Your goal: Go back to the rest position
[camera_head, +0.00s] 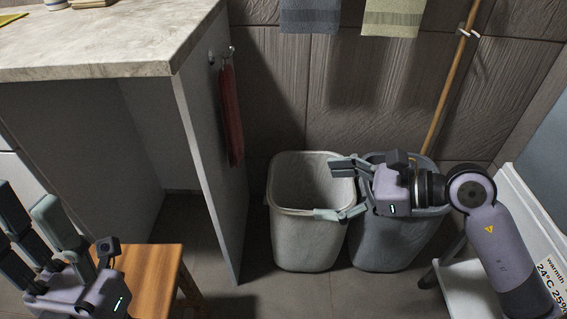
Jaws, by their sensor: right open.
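My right gripper (348,188) is over the two bins, its fingers spread and empty. It points left, with its fingertips above the right part of the light bin's opening. The rest of the hand covers part of the grey-blue bin. My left gripper (42,222) is at the lower left, with its fingers raised, beside a wooden stool. Its fingers are partly cut off by the frame's left edge, and I cannot tell how far apart they are.
The light bin (309,245) and grey-blue bin (385,243) stand side by side against the tiled wall. A counter (100,45) fills the upper left, with a red cloth (231,115) on its side. The wooden stool (152,272) is lower left. A broom handle (450,85) leans at right.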

